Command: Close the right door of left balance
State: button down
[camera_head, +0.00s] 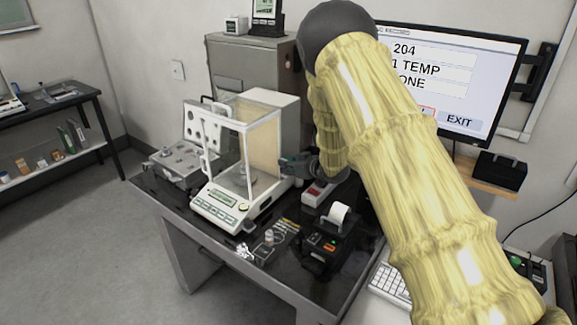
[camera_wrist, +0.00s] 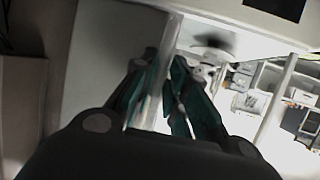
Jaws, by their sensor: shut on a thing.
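The left balance (camera_head: 222,206) stands on the dark table, with a white-framed glass draft shield and a weighing pan inside. My gripper (camera_head: 287,164) is at the right side of the shield, towards its rear. In the wrist view my gripper (camera_wrist: 165,72) has its dark green fingers close around a pale upright strip, which looks like the edge of the right door (camera_wrist: 170,42). The fingers are shut on it. How far the door stands open is hard to tell, and my arm hides part of the area behind it.
A printer with a paper roll (camera_head: 338,215) stands to the right of the balance. A small weight (camera_head: 269,237) and crumpled foil (camera_head: 244,251) lie in front. A weight case (camera_head: 178,165) is at the left. A monitor (camera_head: 455,75) and keyboard (camera_head: 390,284) are at the right.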

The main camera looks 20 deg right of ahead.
jog(key=s+a+b, duration=0.1)
jog(key=s+a, duration=0.8)
jog(key=a, duration=0.3)
jog(key=shift+s, duration=0.2)
jog(key=c, duration=1.5)
grip_release()
jog(key=v, duration=1.2)
jog(key=shift+a+r, duration=0.1)
